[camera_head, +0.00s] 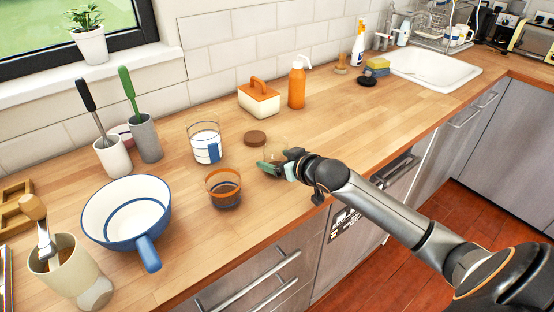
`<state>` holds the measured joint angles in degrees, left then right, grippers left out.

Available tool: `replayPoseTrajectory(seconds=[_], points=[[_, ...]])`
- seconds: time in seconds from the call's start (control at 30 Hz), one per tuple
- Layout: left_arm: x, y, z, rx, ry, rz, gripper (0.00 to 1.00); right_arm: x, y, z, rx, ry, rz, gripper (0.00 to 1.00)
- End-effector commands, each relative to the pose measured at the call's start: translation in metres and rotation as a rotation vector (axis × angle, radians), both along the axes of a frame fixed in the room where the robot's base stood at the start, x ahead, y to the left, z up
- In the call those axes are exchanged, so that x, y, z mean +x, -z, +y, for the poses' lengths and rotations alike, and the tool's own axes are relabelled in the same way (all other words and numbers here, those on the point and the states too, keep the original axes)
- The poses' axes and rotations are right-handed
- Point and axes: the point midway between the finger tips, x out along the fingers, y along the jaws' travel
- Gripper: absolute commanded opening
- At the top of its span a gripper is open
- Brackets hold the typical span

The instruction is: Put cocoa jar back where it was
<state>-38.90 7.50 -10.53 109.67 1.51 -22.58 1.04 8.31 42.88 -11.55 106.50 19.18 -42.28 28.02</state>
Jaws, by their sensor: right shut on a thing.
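My right gripper (272,169) is low over the middle of the wooden counter, shut on a clear glass jar (278,146). The jar looks to be the cocoa jar, but the gripper hides most of it and its contents cannot be made out. I cannot tell whether the jar touches the counter. A round brown lid (255,138) lies on the counter just left of and behind the jar. My left gripper is not in view.
A glass with an orange band and dark contents (223,190) stands left of my right gripper. Behind it are a blue-and-white glass (206,146), a butter dish (259,100) and an orange bottle (297,85). A blue-rimmed bowl (127,209) stands left.

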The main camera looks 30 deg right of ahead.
Motion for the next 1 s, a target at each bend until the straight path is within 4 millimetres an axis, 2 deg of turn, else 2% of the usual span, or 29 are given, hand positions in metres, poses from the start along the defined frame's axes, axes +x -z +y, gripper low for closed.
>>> replayPoseTrajectory(seconds=[0.23, 0.27, 0.33, 0.67, 0.77, 1.0], points=[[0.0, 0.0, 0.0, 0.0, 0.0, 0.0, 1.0, 0.0, 0.002, 0.0, 0.001, 0.0, -0.002, 0.21], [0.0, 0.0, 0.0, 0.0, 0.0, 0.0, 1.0, 0.0, 0.002, 0.0, 0.001, 0.0, 0.0, 0.92], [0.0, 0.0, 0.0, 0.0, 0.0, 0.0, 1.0, 0.0, 0.002, 0.0, 0.0, 0.0, 0.0, 1.0], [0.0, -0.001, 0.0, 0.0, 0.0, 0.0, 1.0, -0.001, -0.003, 0.0, -0.002, 0.0, -0.001, 1.0], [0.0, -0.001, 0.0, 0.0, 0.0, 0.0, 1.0, -0.01, -0.005, 0.0, -0.001, 0.0, 0.001, 1.0], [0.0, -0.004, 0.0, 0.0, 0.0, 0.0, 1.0, -0.048, -0.023, -0.001, -0.002, -0.001, 0.002, 1.0]])
